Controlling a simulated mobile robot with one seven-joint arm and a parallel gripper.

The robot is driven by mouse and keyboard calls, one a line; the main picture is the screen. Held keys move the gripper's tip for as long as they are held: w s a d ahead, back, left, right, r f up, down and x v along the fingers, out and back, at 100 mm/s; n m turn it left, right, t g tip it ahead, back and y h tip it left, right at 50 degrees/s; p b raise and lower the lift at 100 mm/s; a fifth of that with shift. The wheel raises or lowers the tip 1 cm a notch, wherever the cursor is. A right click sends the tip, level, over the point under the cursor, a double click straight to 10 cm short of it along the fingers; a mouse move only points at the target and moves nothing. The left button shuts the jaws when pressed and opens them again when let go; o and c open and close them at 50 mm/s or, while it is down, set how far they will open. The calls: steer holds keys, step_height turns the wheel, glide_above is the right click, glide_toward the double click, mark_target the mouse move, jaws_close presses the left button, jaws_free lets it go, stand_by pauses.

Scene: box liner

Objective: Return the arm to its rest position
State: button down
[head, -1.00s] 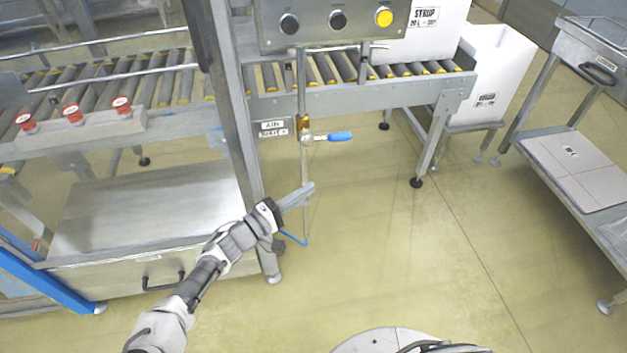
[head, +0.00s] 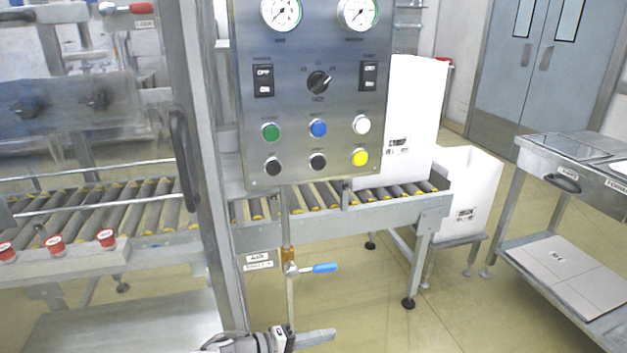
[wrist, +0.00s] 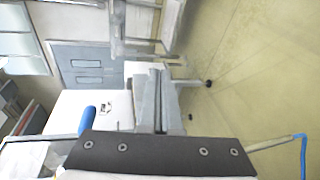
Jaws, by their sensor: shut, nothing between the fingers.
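My gripper (head: 312,338) shows at the bottom edge of the head view, below the blue-handled valve (head: 324,268) and in front of the machine's lower frame. Its fingers are shut and hold nothing. The blue valve handle (wrist: 87,121) shows at the left there. Most of my arm is outside the head view.
A control panel (head: 315,100) with gauges and buttons stands above the roller conveyor (head: 400,200). A steel post (head: 200,150) rises left of it. A steel table (head: 570,180) is at the right. Open floor (head: 460,310) lies between conveyor and table.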

steer(key=s+d+r+m+y, duration=0.2)
steer(key=s+d+r+y, duration=0.3)
steer(key=r, duration=0.4)
steer(key=s+d+r+m+y, duration=0.2)
steer(key=s+d+r+y, duration=0.15)
steer(key=s+r, duration=0.55)
steer(key=s+d+r+m+y, duration=0.1)
steer(key=s+d+r+y, duration=0.3)
steer(key=r, duration=0.6)
step_height(320, 180, up, 19)
steer(key=s+y+p, duration=0.1)
steer(key=p, duration=1.7)
steer(key=shift+s+a+g+p, duration=0.2)
steer(key=shift+a+g+p, duration=0.1)
steer(key=shift+p, duration=0.1)
